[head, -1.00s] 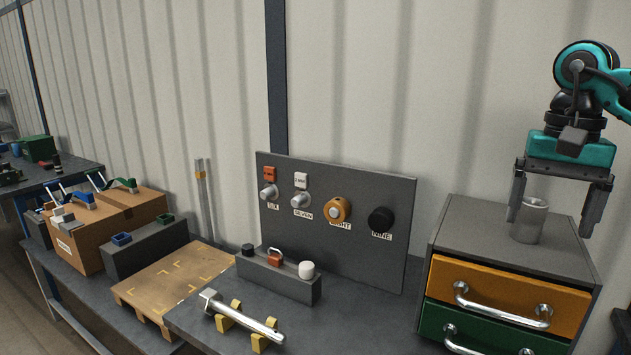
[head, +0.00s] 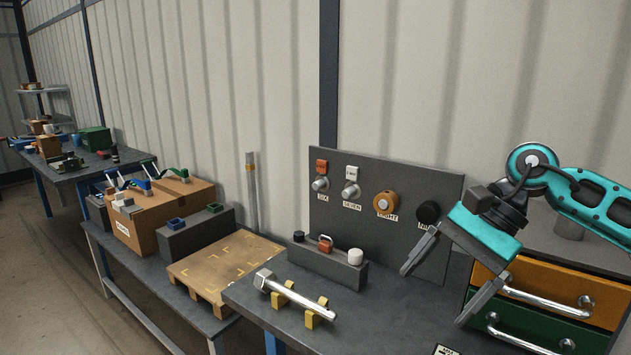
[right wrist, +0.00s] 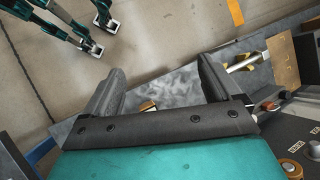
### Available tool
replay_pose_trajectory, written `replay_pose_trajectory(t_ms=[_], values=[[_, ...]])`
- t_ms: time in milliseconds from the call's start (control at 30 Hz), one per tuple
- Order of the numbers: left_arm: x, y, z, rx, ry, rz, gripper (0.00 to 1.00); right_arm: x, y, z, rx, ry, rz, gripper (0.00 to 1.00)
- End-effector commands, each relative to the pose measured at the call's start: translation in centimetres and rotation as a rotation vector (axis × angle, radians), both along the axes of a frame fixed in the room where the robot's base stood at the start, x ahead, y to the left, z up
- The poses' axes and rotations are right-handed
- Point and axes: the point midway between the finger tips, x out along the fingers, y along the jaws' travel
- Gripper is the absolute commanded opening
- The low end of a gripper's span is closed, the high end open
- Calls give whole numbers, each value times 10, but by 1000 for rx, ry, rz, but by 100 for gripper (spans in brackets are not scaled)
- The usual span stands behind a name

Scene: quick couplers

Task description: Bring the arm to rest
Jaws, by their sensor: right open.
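My right gripper (head: 433,296) hangs tilted in front of the right end of the grey coupler panel (head: 385,240) and the drawer cabinet (head: 585,312). Its two fingers are wide apart with nothing between them. The right wrist view shows the same open fingers (right wrist: 160,70) over the bench top and floor. The arm covers part of the cabinet top and part of the black coupler (head: 428,211). A metal cylinder (head: 569,229) on the cabinet shows only partly behind the arm. My left gripper is not in the head view.
A long metal tool (head: 298,296) lies on yellow cradles on the bench. Behind it a grey block (head: 328,268) holds a red padlock and caps. A wooden pallet (head: 228,265) and cardboard box (head: 165,220) stand left. The bench between tool and gripper looks clear.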

Motion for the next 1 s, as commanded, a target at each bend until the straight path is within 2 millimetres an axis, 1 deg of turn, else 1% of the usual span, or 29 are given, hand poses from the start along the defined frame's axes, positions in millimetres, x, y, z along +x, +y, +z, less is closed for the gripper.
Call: replay_pose_trajectory(t_ms=[33, 67, 100, 167, 200, 267, 300, 367, 400, 467, 533, 600, 667, 700, 767, 800, 867, 900, 933, 967, 1000], values=[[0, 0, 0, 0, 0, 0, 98, -6, 30, -12, 102, 74, -32, 91], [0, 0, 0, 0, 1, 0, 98, -9, 46, -16, 162, 117, -60, 91], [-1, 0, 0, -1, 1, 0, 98, -13, 65, -19, 243, 182, -99, 91], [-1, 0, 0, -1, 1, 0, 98, -19, 92, -22, 361, 286, -162, 91], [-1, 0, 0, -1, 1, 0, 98, -22, 108, -22, 439, 364, -210, 91], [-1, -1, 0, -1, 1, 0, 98, -26, 129, -21, 553, 489, -284, 91], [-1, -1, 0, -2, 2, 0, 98, -28, 141, -20, 626, 581, -336, 91], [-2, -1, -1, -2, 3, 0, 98, -29, 155, -19, 732, 727, -418, 91], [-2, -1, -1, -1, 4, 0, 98, -29, 162, -17, 801, 828, -474, 91], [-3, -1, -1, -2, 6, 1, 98, -26, 169, -17, 900, 990, -564, 91], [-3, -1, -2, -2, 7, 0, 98, -21, 171, -19, 1010, 1185, -672, 91], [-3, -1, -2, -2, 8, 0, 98, -15, 169, -26, 1113, 1392, -783, 91], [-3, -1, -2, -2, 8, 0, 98, -8, 163, -36, 1199, 1574, -881, 91], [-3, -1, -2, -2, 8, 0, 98, -4, 158, -45, 1253, 1699, -947, 91], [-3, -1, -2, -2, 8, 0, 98, 1, 147, -62, 1331, 1888, -1048, 91], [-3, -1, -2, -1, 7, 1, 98, 3, 139, -77, 1382, 2018, -1116, 91], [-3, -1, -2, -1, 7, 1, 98, 3, 126, -101, 1457, 2211, -1217, 91], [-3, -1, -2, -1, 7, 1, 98, 1, 116, -120, 1508, 2344, -1284, 91], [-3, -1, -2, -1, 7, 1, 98, -2, 108, -135, -1505, -2378, 1301, 91], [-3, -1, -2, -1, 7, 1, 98, -5, 101, -150, -1433, -2300, 1254, 91], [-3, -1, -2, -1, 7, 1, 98, -13, 90, -172, -1341, -2192, 1189, 91]])
